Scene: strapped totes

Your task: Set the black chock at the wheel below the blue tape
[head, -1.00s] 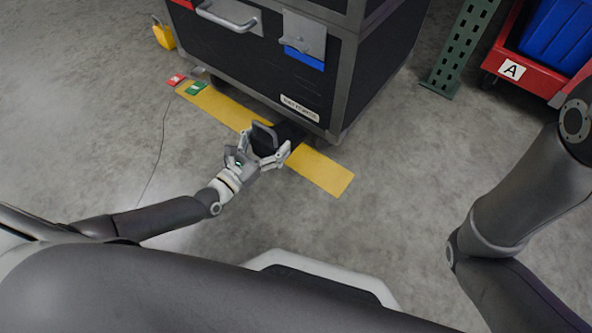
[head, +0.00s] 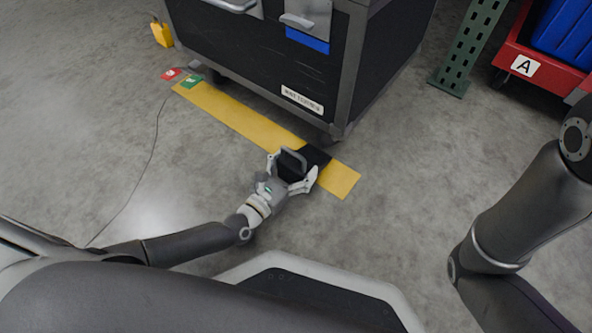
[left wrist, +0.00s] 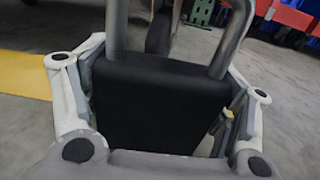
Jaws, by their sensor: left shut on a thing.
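The black chock (head: 316,157) with its grey handle is held between the fingers of my left gripper (head: 291,173). It is low, over the right part of the yellow floor strip, just in front of the dark case's near corner. A strip of blue tape (head: 307,41) is on the case's front, under a latch. A caster wheel (head: 325,138) shows partly under that corner, just behind the chock. In the left wrist view the chock (left wrist: 155,100) fills the middle, with a dark wheel (left wrist: 160,32) beyond it. I cannot tell if they touch. My right gripper is out of view.
The dark case (head: 270,70) stands on casters behind the yellow strip (head: 235,113). Red (head: 171,74) and green (head: 191,82) tags lie at its left end, near a yellow padlock (head: 162,35). A green post (head: 468,45) and red cart (head: 545,72) stand right.

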